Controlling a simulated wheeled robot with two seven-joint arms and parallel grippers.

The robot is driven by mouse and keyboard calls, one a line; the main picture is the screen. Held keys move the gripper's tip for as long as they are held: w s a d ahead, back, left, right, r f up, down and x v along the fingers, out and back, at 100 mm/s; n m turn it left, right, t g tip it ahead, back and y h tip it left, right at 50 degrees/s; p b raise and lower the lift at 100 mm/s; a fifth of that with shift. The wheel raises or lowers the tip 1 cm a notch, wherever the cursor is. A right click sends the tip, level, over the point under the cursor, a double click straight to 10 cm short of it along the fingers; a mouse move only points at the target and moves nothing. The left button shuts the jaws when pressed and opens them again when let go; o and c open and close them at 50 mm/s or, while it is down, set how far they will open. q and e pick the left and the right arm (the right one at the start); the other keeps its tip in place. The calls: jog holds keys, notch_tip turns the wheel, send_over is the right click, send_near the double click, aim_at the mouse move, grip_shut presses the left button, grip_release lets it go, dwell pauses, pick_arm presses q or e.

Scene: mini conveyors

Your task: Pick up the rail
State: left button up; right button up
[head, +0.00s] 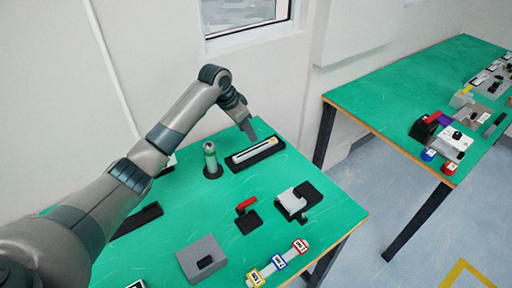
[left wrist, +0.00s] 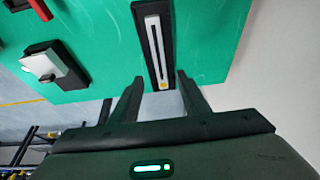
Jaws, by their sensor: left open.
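The rail is a long white bar (head: 255,150) with a dark slot along it and a yellow mark at one end. It lies in a black holder (head: 233,166) near the back of the green table. In the left wrist view the rail (left wrist: 153,50) points toward the gap between my fingers, in its black holder (left wrist: 139,27). My left gripper (head: 250,131) is above the table, just behind the rail, and it is open and empty. Its two fingers also show in the left wrist view (left wrist: 158,92). My right gripper is not in view.
A red-handled part (head: 246,206), a white-and-black block (head: 293,203) and a grey box (head: 202,260) sit nearer the front. A second green table (head: 385,97) stands at right. Bare green surface lies between the parts.

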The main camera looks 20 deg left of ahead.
aim_at(256, 148)
pick_arm(q)
jog(key=p+x, duration=0.1)
jog(key=x, duration=0.2)
jog(key=shift+w+d+f, duration=0.1)
jog(key=shift+f, duration=0.4)
jog(key=shift+w+d+f+p, duration=0.1)
jog(key=shift+d+f+p, duration=0.05)
jog(key=shift+f+p, duration=0.45)
jog(key=p+x, duration=0.1)
jog(key=x, duration=0.2)
jog(key=shift+w+f, duration=0.1)
jog(key=shift+f, duration=0.45)
